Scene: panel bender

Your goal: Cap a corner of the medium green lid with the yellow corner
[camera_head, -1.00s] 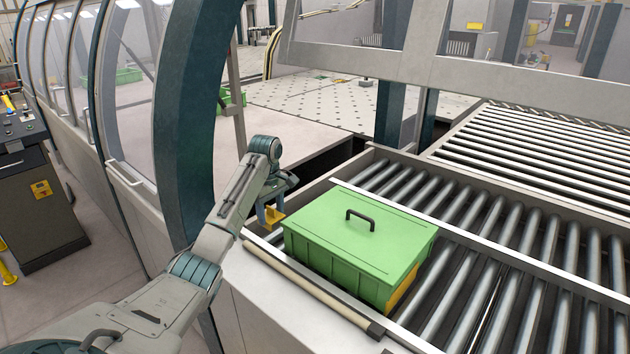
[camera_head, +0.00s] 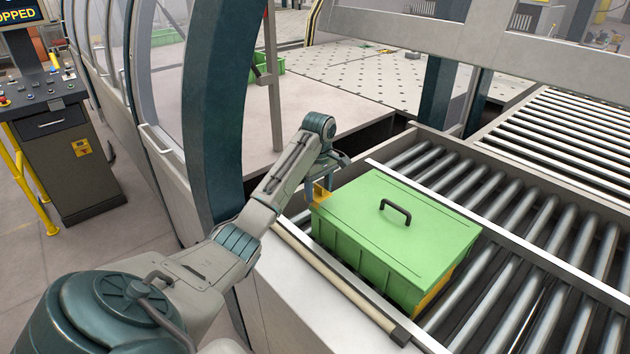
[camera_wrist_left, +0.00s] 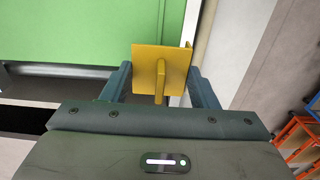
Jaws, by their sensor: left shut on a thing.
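The green lid (camera_head: 385,232) with a dark handle lies flat on a green box on the roller conveyor. In the left wrist view the green surface (camera_wrist_left: 70,30) fills the upper left. My left gripper (camera_head: 322,186) is at the lid's left corner in the head view. It is shut on the yellow corner (camera_wrist_left: 150,62), whose square plate and stem show between the fingers. The yellow corner also shows in the head view (camera_head: 319,195), overlapping the lid's left corner; I cannot tell if they touch. My right gripper is out of view.
The rollers (camera_head: 505,215) extend right and behind the box, split by a pale rail (camera_head: 490,240). A yellow part (camera_head: 436,288) shows at the box's lower right. A blue-green arched frame (camera_head: 218,110) stands left of my arm. A control console (camera_head: 62,150) stands at far left.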

